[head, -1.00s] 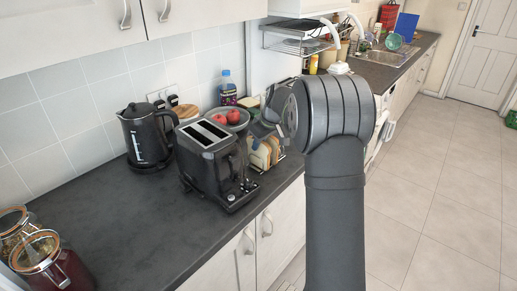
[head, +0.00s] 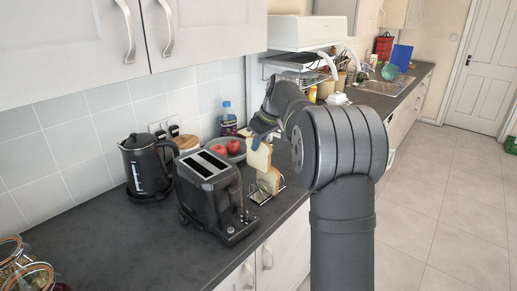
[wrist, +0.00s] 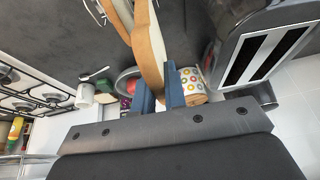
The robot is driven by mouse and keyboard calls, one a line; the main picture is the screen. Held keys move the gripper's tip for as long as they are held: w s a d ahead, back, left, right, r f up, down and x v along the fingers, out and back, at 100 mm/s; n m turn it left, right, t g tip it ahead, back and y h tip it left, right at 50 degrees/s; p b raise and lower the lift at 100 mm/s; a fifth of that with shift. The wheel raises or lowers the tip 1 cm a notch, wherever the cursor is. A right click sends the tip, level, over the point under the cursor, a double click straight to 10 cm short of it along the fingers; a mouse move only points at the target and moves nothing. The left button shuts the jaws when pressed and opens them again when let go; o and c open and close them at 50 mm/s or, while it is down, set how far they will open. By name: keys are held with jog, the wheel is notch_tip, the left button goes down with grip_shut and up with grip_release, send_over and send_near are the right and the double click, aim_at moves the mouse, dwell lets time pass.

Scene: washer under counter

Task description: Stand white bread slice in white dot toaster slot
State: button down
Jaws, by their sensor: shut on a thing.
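My gripper (head: 259,134) is shut on a pale bread slice with tan crust (head: 260,157), hanging upright above a wire rack. In the wrist view the slice (wrist: 148,45) stands between the blue fingers (wrist: 159,98). The rack (head: 262,196) still holds other bread (head: 270,180) just below. The black toaster (head: 213,205) stands to the left of the held slice, apart from it. Its two top slots (head: 207,164) look empty and also show in the wrist view (wrist: 262,55). I cannot make out a white dot marking either slot.
A black kettle (head: 146,165) stands left of the toaster. A bowl of red apples (head: 235,149) and a bottle (head: 228,120) are behind the rack. Jars (head: 22,270) stand at the near left. The counter (head: 130,240) before the toaster is clear.

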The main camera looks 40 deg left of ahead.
jog(key=shift+r, duration=0.4)
jog(key=s+a+r+y, duration=0.1)
jog(key=s+a+r, duration=0.75)
jog(key=s, duration=0.35)
notch_tip(320, 180, down, 9)
jog(key=shift+a+t, duration=0.15)
jog(key=shift+t, duration=0.15)
jog(key=shift+r, duration=0.1)
dwell(0.3)
